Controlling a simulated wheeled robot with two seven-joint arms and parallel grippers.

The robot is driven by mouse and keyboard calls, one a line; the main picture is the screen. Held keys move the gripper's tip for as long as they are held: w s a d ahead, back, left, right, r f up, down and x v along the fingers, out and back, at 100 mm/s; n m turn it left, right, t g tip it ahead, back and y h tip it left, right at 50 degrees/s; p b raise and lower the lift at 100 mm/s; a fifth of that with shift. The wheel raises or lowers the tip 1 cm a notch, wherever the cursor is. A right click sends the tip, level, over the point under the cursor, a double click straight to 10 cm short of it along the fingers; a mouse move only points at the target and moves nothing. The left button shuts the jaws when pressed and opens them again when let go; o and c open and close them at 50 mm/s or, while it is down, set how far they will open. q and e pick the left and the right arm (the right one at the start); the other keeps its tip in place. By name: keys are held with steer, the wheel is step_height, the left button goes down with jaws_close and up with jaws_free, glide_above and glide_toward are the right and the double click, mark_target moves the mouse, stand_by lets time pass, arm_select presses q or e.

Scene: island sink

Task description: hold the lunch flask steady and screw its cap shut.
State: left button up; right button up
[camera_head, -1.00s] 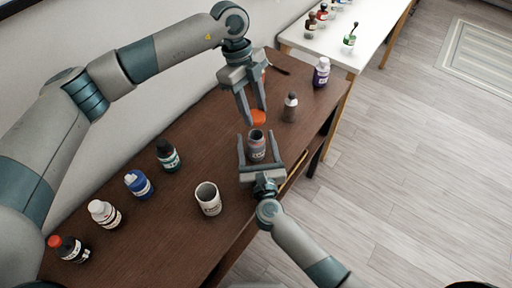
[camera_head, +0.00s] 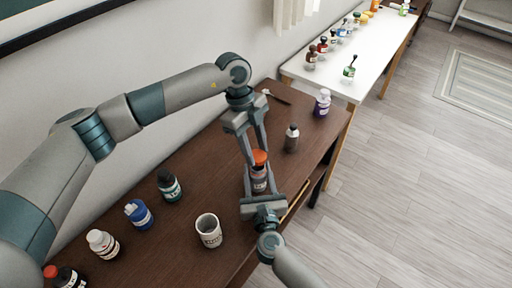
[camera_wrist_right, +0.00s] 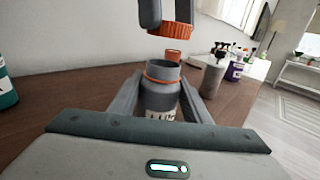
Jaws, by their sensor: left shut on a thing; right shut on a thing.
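The lunch flask (camera_head: 259,181) is a grey, upright container with a label, on the brown table. In the right wrist view the flask (camera_wrist_right: 161,97) shows an open mouth and an orange ring below its neck. My right gripper (camera_head: 260,174) is shut on the flask's sides. My left gripper (camera_head: 258,159) comes from above and is shut on the orange cap (camera_head: 260,155). In the right wrist view the cap (camera_wrist_right: 171,30) hangs above the flask's mouth, apart from it with a visible gap. The far side of the flask is hidden.
A white cup (camera_head: 209,231) stands left of the flask. Several bottles line the table's left, including a blue one (camera_head: 138,214). A grey bottle (camera_head: 291,138) and a purple one (camera_head: 322,103) stand at the right. A white table (camera_head: 370,62) with bottles is beyond.

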mark_target(255, 154)
arm_select(q)
steer(key=shift+f, duration=0.6)
steer(key=shift+f, duration=0.9)
steer(key=shift+f, duration=0.55)
stand_by(0.6)
